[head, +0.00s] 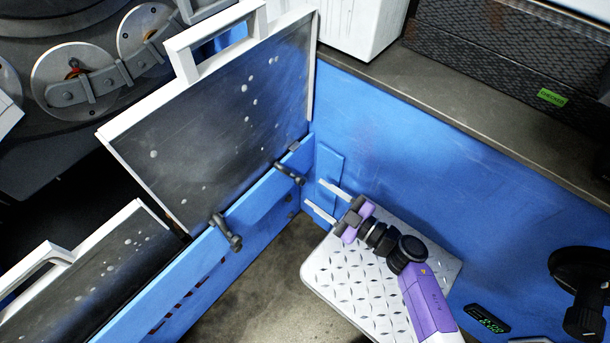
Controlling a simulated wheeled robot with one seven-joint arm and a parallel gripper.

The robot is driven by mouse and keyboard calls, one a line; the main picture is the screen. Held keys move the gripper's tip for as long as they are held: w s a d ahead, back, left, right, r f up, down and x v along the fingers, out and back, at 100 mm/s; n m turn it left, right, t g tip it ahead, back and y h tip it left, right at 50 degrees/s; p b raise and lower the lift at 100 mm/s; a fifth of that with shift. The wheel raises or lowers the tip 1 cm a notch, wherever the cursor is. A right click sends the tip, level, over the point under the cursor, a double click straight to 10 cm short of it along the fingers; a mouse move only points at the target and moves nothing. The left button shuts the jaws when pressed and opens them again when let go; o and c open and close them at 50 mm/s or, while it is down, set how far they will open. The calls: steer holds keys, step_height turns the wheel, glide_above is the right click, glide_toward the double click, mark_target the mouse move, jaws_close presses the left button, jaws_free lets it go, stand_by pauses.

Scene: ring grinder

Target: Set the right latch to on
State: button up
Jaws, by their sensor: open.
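The right latch (289,173) is a dark grey lever on the top of the blue wall, near the inside corner. A similar left latch (226,232) sits further left along the same wall. Both are by the lower edge of a dark, speckled panel (215,130) with a white frame and handle. My gripper (314,193) is open and empty, with its two pale fingers pointing left toward the right latch. A gap shows between the fingertips and the latch. Whether the latch is on or off I cannot tell.
A second framed panel (100,270) is at lower left. Bare floor (270,290) shows left of the plate.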

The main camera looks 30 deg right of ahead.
mark_target(301, 182)
steer(key=b+x, duration=0.1)
steer(key=x, duration=0.6)
steer(key=shift+w, duration=0.3)
steer(key=shift+c, duration=0.3)
jaws_close()
stand_by(0.9)
